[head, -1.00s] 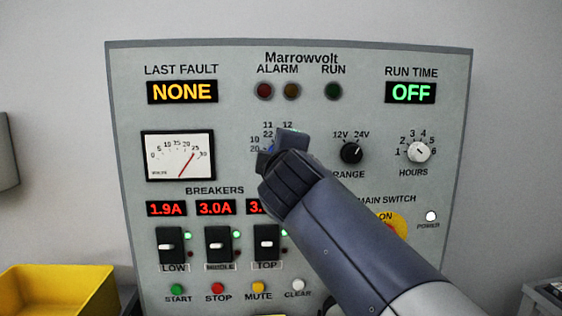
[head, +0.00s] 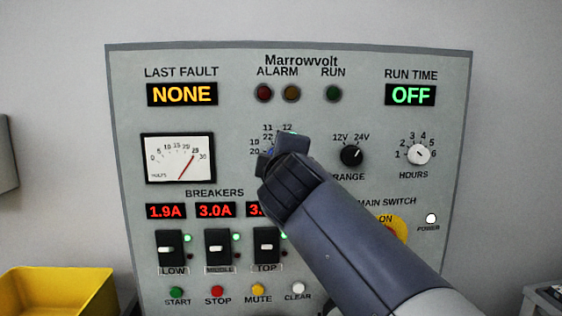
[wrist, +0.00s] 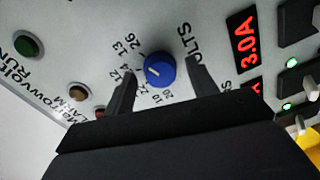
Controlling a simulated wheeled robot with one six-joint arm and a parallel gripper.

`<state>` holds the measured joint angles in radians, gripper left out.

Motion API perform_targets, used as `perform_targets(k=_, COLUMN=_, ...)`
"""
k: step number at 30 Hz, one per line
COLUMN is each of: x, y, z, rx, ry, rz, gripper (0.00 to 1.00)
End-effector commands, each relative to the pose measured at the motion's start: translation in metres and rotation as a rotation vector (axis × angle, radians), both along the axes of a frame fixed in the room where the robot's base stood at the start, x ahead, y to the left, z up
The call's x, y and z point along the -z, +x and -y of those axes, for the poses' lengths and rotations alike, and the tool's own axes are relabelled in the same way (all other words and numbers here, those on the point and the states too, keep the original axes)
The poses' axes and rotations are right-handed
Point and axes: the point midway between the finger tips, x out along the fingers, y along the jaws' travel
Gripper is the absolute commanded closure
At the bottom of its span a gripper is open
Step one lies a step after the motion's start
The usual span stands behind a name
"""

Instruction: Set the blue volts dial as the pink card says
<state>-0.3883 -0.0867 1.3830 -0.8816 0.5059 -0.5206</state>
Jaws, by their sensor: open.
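The blue volts dial (wrist: 161,71) is on the panel, with a white pointer line on its face and numbers around it. In the wrist view it sits between the two fingers of my gripper (wrist: 160,88), which are open, one on each side with gaps. The needle meter (head: 178,158) reads between 25 and 30. The pink card is not in view.
The black range knob (head: 352,156) and white hours knob (head: 419,154) are right of my gripper. Breaker switches (head: 218,248) are below left. My arm partly covers the yellow main switch plate (head: 398,228). A yellow bin (head: 62,290) stands at lower left.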

Motion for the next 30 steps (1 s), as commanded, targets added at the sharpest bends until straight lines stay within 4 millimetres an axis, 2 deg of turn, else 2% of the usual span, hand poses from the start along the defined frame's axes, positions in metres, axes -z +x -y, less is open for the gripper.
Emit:
perform_targets(k=5, x=-0.001, y=-0.025, z=0.000, rx=-0.003, ry=0.001, rz=0.003, gripper=0.45)
perform_targets(k=15, x=-0.005, y=-0.086, z=-0.001, rx=-0.005, ry=0.001, rz=0.002, gripper=0.45)
perform_targets(k=21, x=-0.006, y=-0.102, z=0.000, rx=-0.001, ry=0.000, rz=0.000, gripper=0.45)
perform_targets(k=30, x=-0.006, y=-0.104, z=0.001, rx=0.000, ry=0.000, rz=0.000, gripper=0.45)
